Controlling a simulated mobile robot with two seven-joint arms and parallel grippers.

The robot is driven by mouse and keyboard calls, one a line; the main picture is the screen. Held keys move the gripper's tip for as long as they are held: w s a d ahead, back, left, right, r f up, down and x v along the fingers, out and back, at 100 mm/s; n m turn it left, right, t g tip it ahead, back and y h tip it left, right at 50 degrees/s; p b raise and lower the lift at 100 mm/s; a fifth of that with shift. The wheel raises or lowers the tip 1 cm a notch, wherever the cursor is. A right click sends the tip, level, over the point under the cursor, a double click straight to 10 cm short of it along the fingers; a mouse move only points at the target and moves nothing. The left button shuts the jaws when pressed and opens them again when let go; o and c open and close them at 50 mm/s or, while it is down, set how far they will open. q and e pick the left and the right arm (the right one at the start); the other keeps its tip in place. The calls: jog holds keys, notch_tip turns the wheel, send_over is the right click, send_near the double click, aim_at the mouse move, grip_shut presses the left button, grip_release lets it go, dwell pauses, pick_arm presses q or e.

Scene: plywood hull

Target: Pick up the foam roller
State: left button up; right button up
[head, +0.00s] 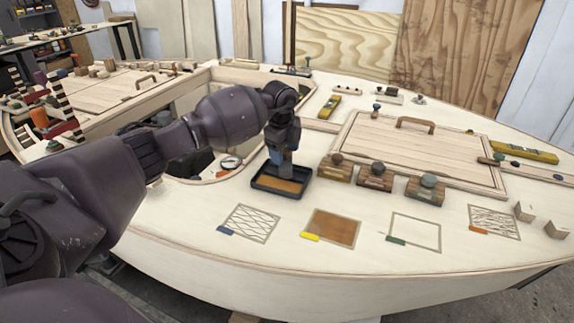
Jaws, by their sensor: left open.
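My left gripper (286,164) reaches in from the left and points down over a dark tray (264,190) with an orange-brown floor. Its jaws are open. A small blue part (276,155) shows at the fingers; it may be the foam roller's handle, but I cannot tell. No roller sleeve shows clearly; the gripper hides the back of the tray. I cannot tell whether the fingertips touch anything. My right gripper is out of view.
Several wooden blocks with dark knobs (375,175) stand right of the tray. A hatch board with a handle (416,125) lies behind them. Marked squares (334,228) with coloured tabs line the front deck. An open hull well (190,165) lies left of the tray.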

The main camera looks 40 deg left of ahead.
aim_at(285, 149)
pick_arm(q)
jog(key=shift+r, duration=0.15)
grip_shut()
jog(key=shift+r, duration=0.1)
notch_tip(285, 149, up, 20)
jog(key=p, duration=0.3)
dwell(0.4)
jog(key=c, duration=0.7)
grip_release()
jog(key=shift+c, duration=1.1)
